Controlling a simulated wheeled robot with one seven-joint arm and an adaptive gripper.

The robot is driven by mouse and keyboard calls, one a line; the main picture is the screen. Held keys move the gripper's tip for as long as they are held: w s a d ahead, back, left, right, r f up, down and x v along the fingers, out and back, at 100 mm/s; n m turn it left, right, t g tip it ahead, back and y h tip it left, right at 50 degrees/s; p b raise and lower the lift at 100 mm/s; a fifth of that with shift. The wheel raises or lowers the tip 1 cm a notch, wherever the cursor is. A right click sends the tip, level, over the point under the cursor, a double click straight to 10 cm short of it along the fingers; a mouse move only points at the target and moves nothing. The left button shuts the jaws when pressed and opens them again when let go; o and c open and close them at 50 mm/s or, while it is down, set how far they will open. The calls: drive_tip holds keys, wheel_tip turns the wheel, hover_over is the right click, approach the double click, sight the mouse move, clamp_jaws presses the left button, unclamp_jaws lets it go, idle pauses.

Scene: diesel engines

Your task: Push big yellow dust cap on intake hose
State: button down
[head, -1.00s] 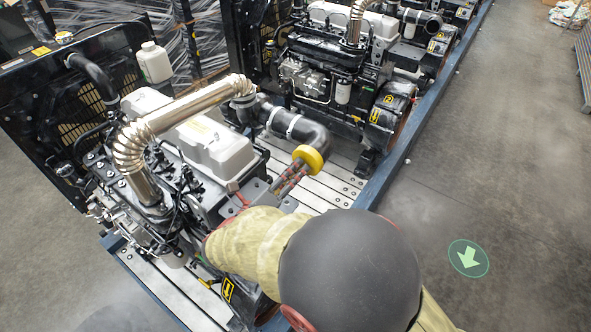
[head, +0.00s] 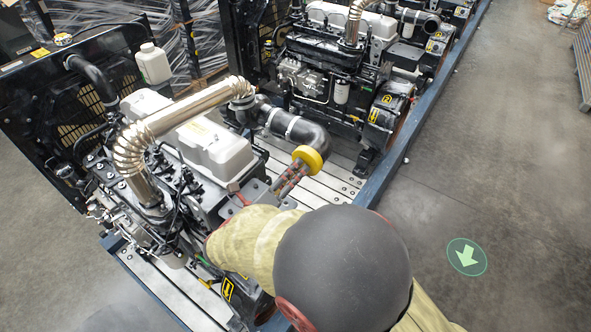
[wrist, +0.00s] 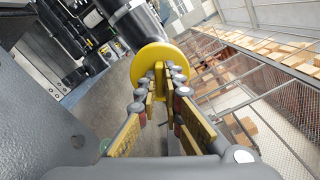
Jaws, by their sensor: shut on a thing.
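The big yellow dust cap (head: 308,158) is at the open end of the black intake hose (head: 301,130), which bends down from the clamped joint on the near engine. In the wrist view the cap (wrist: 149,62) lies against the hose end (wrist: 138,24). Whether it is fully seated cannot be told. My gripper (head: 293,172) reaches the cap from below. In the wrist view its fingers (wrist: 163,82) are shut on the cap's yellow middle tab. My arm hides part of the near engine's end.
The near engine's grey cover (head: 215,148) and shiny exhaust pipe (head: 185,110) stand left of the hose. A second engine (head: 340,65) stands behind. A blue frame rail (head: 385,175) runs along the right, with open floor (head: 480,165) beyond it.

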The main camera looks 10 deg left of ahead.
drive_tip(key=c, duration=1.9)
unclamp_jaws()
drive_tip(key=shift+s+a, duration=0.1)
drive_tip(key=shift+c, duration=0.3)
drive_tip(key=p+v, duration=0.3)
drive_tip(key=v, duration=0.3)
drive_tip(key=shift+s, duration=0.4)
drive_tip(key=shift+a, duration=0.15)
